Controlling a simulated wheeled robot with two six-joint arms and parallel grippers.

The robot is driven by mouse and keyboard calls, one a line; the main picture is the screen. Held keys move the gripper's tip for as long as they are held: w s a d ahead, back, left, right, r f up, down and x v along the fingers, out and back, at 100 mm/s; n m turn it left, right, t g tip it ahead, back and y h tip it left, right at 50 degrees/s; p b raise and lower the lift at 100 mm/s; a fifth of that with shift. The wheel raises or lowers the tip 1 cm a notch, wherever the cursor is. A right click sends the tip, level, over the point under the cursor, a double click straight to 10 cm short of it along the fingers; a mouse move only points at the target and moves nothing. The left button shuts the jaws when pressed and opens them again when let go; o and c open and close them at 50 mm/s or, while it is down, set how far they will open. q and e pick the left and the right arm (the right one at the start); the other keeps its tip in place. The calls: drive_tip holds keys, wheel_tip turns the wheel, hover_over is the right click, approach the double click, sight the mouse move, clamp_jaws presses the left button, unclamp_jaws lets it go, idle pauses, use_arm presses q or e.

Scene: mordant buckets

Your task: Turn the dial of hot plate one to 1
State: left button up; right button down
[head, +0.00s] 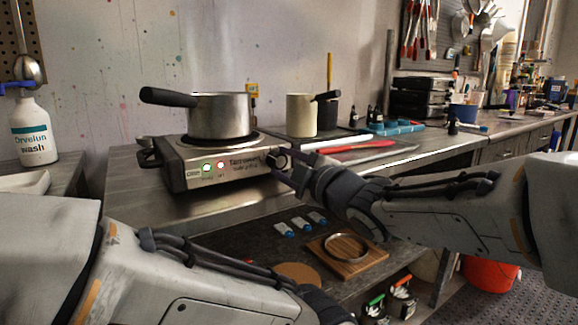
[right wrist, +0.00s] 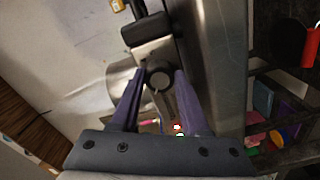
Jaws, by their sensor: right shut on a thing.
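The hot plate (head: 192,180) is a steel box at the table's front, with a green and a red light lit on its front face. A steel pot (head: 220,117) with a black handle stands on it. Its dial (head: 275,158) is at the right end of the front face, partly hidden by my right gripper (head: 282,168). In the right wrist view, the round dark dial (right wrist: 160,79) sits between the purple fingers of my right gripper (right wrist: 161,88), which is shut on it. I cannot read the dial's setting.
A cream pot (head: 301,115) and a red-handled tool (head: 358,146) are right of the hot plate. A wash bottle (head: 32,130) stands at the left. The lower shelf holds a wooden board (head: 362,262) with a ring. A red bucket (head: 490,274) is at the right.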

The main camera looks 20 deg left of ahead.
drive_tip(key=shift+c, duration=2)
unclamp_jaws()
drive_tip(key=p+v, duration=0.1)
drive_tip(key=v, duration=0.9)
drive_tip(key=shift+d+p, duration=0.25)
drive_tip(key=shift+p, duration=0.15)
drive_tip(key=shift+s, duration=0.15)
